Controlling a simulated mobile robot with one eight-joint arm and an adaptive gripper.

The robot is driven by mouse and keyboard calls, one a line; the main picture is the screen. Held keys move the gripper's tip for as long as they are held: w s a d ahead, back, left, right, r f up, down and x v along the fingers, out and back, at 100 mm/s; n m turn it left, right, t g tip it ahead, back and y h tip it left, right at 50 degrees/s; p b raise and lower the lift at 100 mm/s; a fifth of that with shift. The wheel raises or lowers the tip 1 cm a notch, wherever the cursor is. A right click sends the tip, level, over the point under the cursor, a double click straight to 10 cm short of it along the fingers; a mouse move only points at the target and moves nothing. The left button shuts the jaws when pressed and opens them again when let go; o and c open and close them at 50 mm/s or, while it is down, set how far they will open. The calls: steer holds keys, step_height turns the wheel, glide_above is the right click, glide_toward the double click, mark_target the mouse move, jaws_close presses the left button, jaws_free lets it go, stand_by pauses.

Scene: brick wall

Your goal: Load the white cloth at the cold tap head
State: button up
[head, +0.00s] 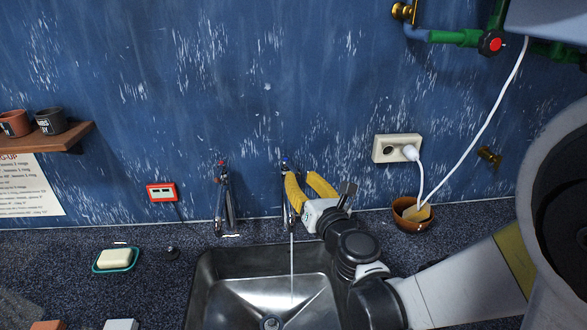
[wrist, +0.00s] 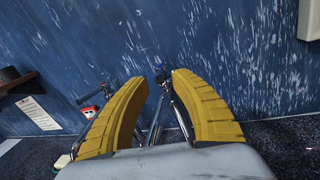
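The cold tap (head: 287,196), with a blue mark on top, stands at the back of the sink, and a thin stream of water runs from it. My gripper (head: 303,182) is close beside it, its yellow fingers spread and nothing held between them. In the wrist view the blue-marked cold tap head (wrist: 160,74) shows in the gap between the fingertips, beyond them; I cannot tell whether they touch it. I see no thing that is clearly a white cloth. A small pale object (head: 121,324) is cut off at the head view's bottom edge; I cannot tell what it is.
A red-marked tap (head: 223,195) stands left of the cold tap. The steel sink (head: 230,290) lies below. A soap dish (head: 116,261) is at left. A brown bowl (head: 413,222) and a wall socket (head: 397,148) with a white cable are at right.

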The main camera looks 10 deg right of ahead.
steer(key=shift+v, duration=2.35)
steer(key=shift+d, duration=0.1)
